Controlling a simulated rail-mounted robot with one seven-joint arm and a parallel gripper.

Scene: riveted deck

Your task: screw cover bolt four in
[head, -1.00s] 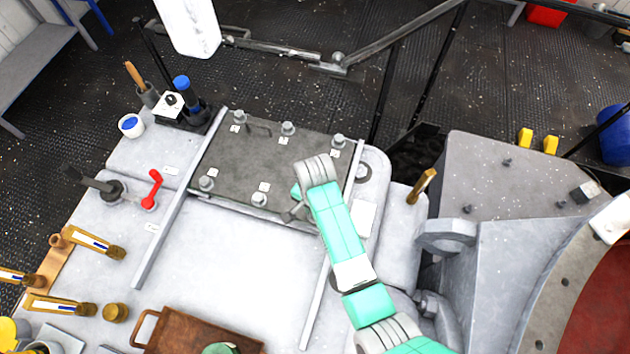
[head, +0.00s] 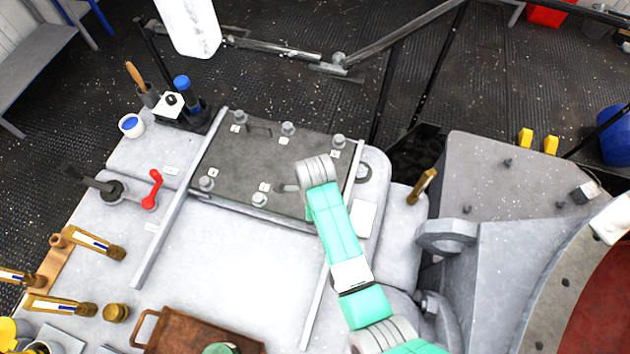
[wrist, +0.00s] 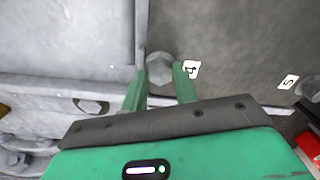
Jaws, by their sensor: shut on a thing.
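The dark cover plate (head: 250,158) lies on the grey deck, with bolts along its edges and small white number labels. In the wrist view, my gripper (wrist: 160,82) has its two green fingers on either side of a hex bolt head (wrist: 159,66), shut on it. The label "4" (wrist: 191,69) is just right of this bolt, so it is cover bolt four. The bolt is at the plate's edge; its shank and depth are hidden. In the head view my arm covers this bolt and most of the gripper.
Bolt five (wrist: 311,88) stands at the right of the wrist view. Rails (head: 180,200) run beside the plate. A red-handled lever (head: 152,190) and a brown tray (head: 190,330) are on the deck.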

